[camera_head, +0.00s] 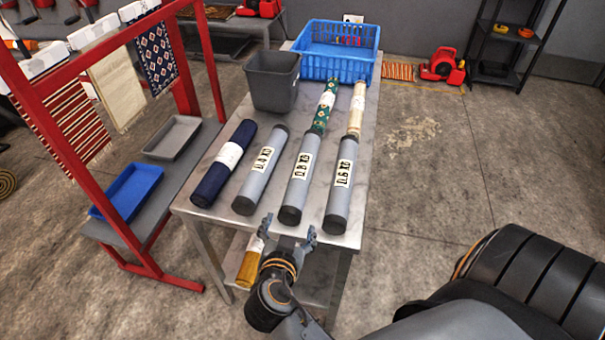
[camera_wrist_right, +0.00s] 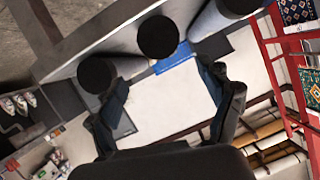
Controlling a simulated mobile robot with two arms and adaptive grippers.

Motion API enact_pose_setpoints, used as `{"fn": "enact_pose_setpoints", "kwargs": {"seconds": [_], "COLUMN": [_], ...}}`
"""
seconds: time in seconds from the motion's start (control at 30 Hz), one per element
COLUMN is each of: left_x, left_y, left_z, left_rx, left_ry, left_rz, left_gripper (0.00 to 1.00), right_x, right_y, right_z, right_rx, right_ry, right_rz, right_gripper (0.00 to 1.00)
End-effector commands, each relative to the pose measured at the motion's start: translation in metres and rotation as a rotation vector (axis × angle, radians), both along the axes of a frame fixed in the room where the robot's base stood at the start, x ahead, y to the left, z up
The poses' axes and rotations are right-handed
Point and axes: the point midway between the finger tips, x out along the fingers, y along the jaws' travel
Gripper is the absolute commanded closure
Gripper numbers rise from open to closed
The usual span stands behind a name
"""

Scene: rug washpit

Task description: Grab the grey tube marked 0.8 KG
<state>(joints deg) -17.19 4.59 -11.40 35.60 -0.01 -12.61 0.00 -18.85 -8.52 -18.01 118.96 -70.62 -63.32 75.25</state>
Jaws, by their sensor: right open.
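Three grey tubes with black end caps and white labels lie side by side on the metal table. The middle tube (camera_head: 301,170) appears to read 0.8 KG, though the lettering is small. The left grey tube (camera_head: 262,167) and right grey tube (camera_head: 341,186) carry similar labels that are hard to read. My right gripper (camera_head: 288,231) is open and empty at the table's near edge, just short of the middle tube's near end. In the right wrist view several dark end caps, including the middle one (camera_wrist_right: 158,37), show beyond the open fingers (camera_wrist_right: 163,80). My left gripper is out of view.
A dark blue roll (camera_head: 225,163) lies left of the tubes on the table (camera_head: 372,125). A grey bin (camera_head: 272,82), a blue basket (camera_head: 333,67) and two patterned rolls are behind. A red rack (camera_head: 75,140) stands left. A yellow roll (camera_head: 250,265) is on the lower shelf.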

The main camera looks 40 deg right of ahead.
Motion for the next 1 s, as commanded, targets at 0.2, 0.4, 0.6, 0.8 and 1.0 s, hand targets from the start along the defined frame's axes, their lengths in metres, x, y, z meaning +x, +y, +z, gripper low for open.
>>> {"fn": "enact_pose_setpoints", "kwargs": {"seconds": [0.2,0.4,0.6,0.8,1.0], "left_x": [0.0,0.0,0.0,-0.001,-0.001], "left_y": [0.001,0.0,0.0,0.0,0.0], "left_z": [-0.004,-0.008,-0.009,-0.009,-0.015], "left_rx": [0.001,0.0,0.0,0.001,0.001], "left_ry": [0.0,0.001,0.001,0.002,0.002], "left_rz": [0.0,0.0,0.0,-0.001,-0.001], "left_gripper": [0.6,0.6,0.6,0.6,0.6], "right_x": [0.024,0.05,0.06,0.081,0.096], "right_y": [-0.024,-0.046,-0.055,-0.071,-0.085], "right_z": [-0.009,-0.024,-0.028,-0.031,-0.042], "right_rx": [-0.003,-0.002,0.0,-0.003,-0.001], "right_ry": [-0.012,-0.01,-0.009,-0.01,-0.007], "right_rz": [-0.007,-0.005,-0.004,-0.005,-0.004], "right_gripper": [0.2,0.2,0.2,0.2,0.2]}}
